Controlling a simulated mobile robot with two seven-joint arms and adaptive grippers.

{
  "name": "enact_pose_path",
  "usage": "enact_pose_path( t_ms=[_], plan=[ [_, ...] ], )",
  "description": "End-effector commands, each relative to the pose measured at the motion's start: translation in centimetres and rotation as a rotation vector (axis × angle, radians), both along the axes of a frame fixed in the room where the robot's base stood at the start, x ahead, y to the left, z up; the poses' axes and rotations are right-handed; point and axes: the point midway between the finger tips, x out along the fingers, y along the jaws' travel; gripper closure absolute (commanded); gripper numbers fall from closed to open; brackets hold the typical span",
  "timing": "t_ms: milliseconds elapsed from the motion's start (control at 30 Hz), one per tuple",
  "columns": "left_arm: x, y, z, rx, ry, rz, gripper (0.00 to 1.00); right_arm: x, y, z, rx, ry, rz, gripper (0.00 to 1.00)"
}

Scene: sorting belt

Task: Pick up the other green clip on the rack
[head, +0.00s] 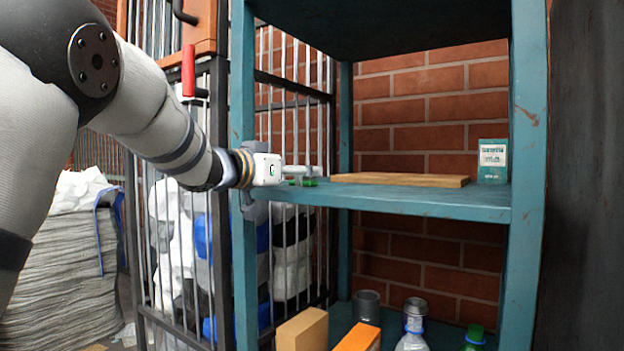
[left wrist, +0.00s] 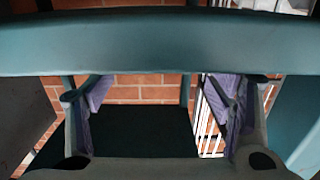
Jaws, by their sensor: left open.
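Small green clips (head: 309,182) lie at the left end of the rack's middle shelf, partly hidden by my left gripper. I cannot tell how many there are. My left gripper (head: 290,172) is at the shelf's left front corner, very close to the clips. In the left wrist view my left gripper (left wrist: 160,108) is open, its two purple-padded fingers wide apart with nothing seen between them. The teal shelf edge (left wrist: 160,42) crosses that view just above the fingers. No clip shows in the left wrist view. My right gripper is out of view.
The teal rack (head: 530,130) has a wooden board (head: 400,180) and a small teal box (head: 492,160) on the same shelf. Bottles (head: 413,325) and cardboard boxes (head: 303,330) stand below. A barred cage (head: 170,250) is left of the rack's front post.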

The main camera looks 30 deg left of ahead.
Motion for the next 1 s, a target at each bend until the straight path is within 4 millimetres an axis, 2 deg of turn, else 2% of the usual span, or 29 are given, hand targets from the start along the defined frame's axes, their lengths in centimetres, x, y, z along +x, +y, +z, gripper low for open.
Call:
enact_pose_path(
  t_ms=[100,333,500,533,833,933,1000],
  plan=[
    [1.5,-0.1,-0.2,0.0,0.001,0.0,0.25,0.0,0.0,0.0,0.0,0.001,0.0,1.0],
    [1.7,-0.1,-0.1,-0.002,0.001,0.0,0.28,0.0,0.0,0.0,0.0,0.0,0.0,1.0],
    [1.6,-0.1,-0.2,-0.002,0.001,0.0,0.66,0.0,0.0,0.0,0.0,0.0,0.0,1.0],
    [1.6,-0.1,-0.2,-0.002,0.001,0.0,0.71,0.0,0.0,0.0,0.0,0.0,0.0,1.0],
    [1.6,-0.2,0.1,-0.001,0.0,-0.001,0.72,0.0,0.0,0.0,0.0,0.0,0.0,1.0],
    [1.6,-0.2,1.8,0.001,-0.003,-0.002,0.72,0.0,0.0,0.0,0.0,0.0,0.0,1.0],
    [1.6,-0.2,3.7,0.003,-0.006,-0.002,0.72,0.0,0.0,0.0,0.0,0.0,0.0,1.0]
  ],
)
